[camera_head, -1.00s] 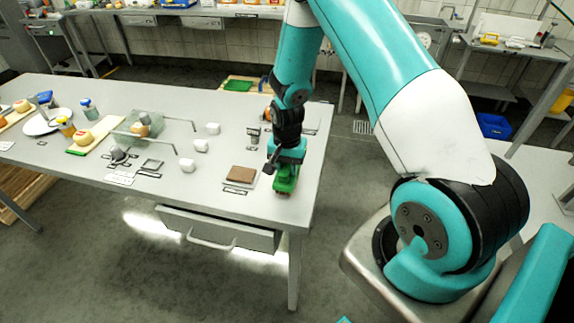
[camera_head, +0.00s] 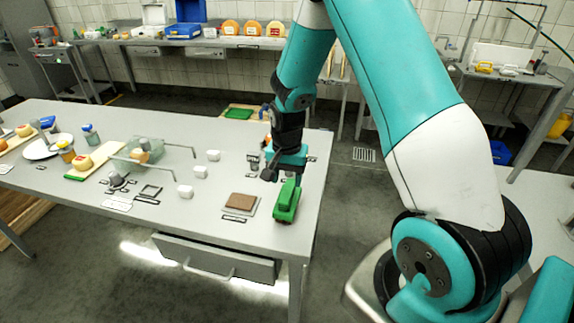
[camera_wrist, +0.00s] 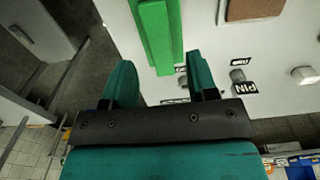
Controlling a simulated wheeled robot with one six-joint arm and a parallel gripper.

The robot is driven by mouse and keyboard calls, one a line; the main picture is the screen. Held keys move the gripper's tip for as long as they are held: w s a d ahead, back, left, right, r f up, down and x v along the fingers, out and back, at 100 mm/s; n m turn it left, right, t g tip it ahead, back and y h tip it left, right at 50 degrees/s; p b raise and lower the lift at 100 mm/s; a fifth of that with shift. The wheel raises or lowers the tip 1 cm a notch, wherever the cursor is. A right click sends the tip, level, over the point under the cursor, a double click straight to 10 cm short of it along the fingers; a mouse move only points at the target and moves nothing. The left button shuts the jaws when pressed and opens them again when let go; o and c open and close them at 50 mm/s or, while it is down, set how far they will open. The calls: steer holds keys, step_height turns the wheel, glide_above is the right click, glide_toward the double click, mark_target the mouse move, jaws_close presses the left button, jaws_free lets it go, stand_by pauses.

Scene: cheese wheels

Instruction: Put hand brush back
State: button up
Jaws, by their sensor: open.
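The green hand brush (camera_head: 287,203) lies on the grey table near its right front corner, just right of a brown board. It also shows in the wrist view (camera_wrist: 156,32), long and green, beyond the fingertips. My gripper (camera_head: 286,174) is open, close to the brush's far end. In the wrist view my two teal fingers (camera_wrist: 161,78) stand apart with nothing visible held between them. The gripper looks clear of the brush, but the exact gap is hard to tell.
The brown board (camera_head: 241,201) sits left of the brush. White blocks (camera_head: 200,172), a clear box (camera_head: 145,150) and a cutting board with cheese (camera_head: 95,160) stand further left. Black-and-white labels mark the tabletop. The table's right edge is close to the brush.

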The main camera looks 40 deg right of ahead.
mark_target(287, 191)
step_height(287, 191, up, 6)
steer(key=f, duration=0.1)
steer(key=s+a+r+n+y, duration=0.1)
steer(key=s+a+r+n, duration=0.5)
steer(key=a, duration=0.3)
steer(key=s+a+r+n+y, duration=0.2)
steer(key=s+a+r+n, duration=0.5)
steer(key=a, duration=0.3)
steer(key=shift+s+r+t+b, duration=0.3)
steer(key=shift+s+r+b, duration=0.1)
steer(key=shift+s+r, duration=0.45)
steer(key=s+a+n, duration=0.1)
steer(key=s, duration=0.1)
steer(key=s+a+r+n, duration=0.1)
steer(key=s+n, duration=0.1)
steer(key=s, duration=0.1)
steer(key=s+a+n+y, duration=0.1)
steer(key=s, duration=0.1)
steer(key=shift+s+a+r+n, duration=0.1)
steer(key=shift+s+r+n, duration=0.05)
steer(key=shift+r+n, duration=0.2)
steer(key=shift+c, duration=0.2)
